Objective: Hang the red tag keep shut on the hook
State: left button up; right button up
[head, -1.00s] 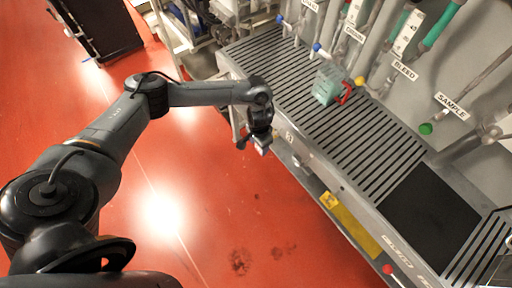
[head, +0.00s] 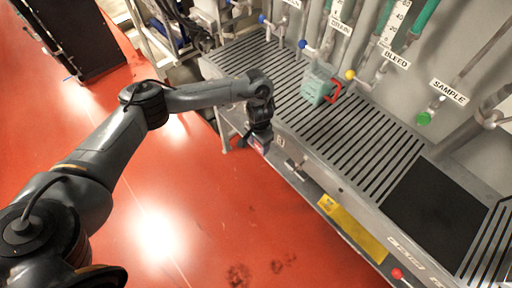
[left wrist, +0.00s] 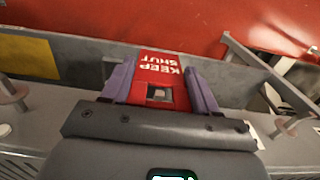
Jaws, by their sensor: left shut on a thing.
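The red tag (left wrist: 160,78), lettered KEEP SHUT in white, is between the two purplish fingers of my left gripper (left wrist: 161,92) in the left wrist view. The gripper is shut on it, and the lettering appears upside down there. A squarish opening shows in the tag near the palm. In the head view my left gripper (head: 260,143) is at the front edge of the bench, and the tag is barely visible. A small metal hook (head: 295,166) sticks out from the bench front, right of the gripper. Metal pegs also show in the left wrist view, one at the right (left wrist: 286,127). My right gripper is not in view.
The slatted bench (head: 345,130) carries a teal container with a red handle (head: 319,86) and a black mat (head: 437,205). Pipes and valves labelled DRAIN, BLEED and SAMPLE (head: 448,91) rise behind. A yellow plate (head: 352,229) is on the bench front. The red floor (head: 200,215) is open.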

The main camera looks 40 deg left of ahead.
pick_arm(q)
jog(key=shift+w+f+b, duration=0.15)
jog(key=shift+w+b, duration=0.5)
jog(key=shift+b, duration=0.1)
jog(key=shift+w+d+f+p, duration=0.1)
jog(key=shift+w+f+p, duration=0.3)
jog(key=shift+w, duration=0.2)
